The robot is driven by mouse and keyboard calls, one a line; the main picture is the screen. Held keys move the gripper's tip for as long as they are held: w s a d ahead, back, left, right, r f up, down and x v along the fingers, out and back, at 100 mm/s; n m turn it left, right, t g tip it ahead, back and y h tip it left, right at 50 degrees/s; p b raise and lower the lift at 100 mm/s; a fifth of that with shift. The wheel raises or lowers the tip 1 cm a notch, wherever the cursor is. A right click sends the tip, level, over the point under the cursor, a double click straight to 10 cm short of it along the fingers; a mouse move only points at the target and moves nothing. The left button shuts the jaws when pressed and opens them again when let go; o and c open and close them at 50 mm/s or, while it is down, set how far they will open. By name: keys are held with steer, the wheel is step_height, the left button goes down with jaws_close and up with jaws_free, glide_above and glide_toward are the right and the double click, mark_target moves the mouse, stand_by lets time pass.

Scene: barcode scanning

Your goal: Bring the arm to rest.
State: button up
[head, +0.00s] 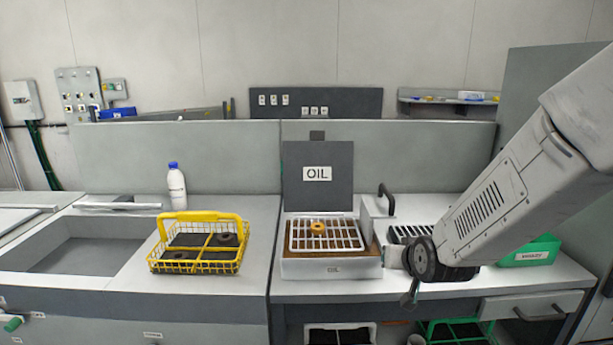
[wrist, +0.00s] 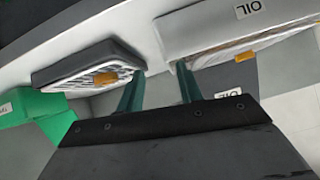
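My arm (head: 505,190) reaches in from the upper right of the head view, slanting down and left over the right part of the bench. My gripper (head: 410,293) hangs low near the bench's front edge, to the right of the white oil box (head: 332,268), and shows small there. In the wrist view, the two dark green fingers of my gripper (wrist: 160,70) stand apart with nothing between them. The oil box shows upside down in the wrist view (wrist: 200,30), beyond the fingertips.
A white rack with a brown ring (head: 318,228) lies on the oil box. A yellow wire basket (head: 197,265) and a white bottle (head: 176,188) stand left, near a sink (head: 80,250). A dark slotted tray (head: 405,232) and a green bin (head: 530,252) lie close to my arm.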

steer(key=s+d+r+g, duration=0.1)
steer(key=s+r+g, duration=0.2)
steer(key=s, duration=0.8)
steer(key=s+d+r+g, duration=0.2)
steer(key=s+r, duration=0.3)
steer(key=s, duration=0.6)
steer(key=s+d+r+n+g, duration=0.1)
steer(key=s+r+g, duration=0.2)
steer(key=s, duration=0.8)
steer(key=shift+d+r+g+h, duration=0.3)
steer(key=shift+r+g, duration=0.1)
steer(key=shift+g, duration=0.2)
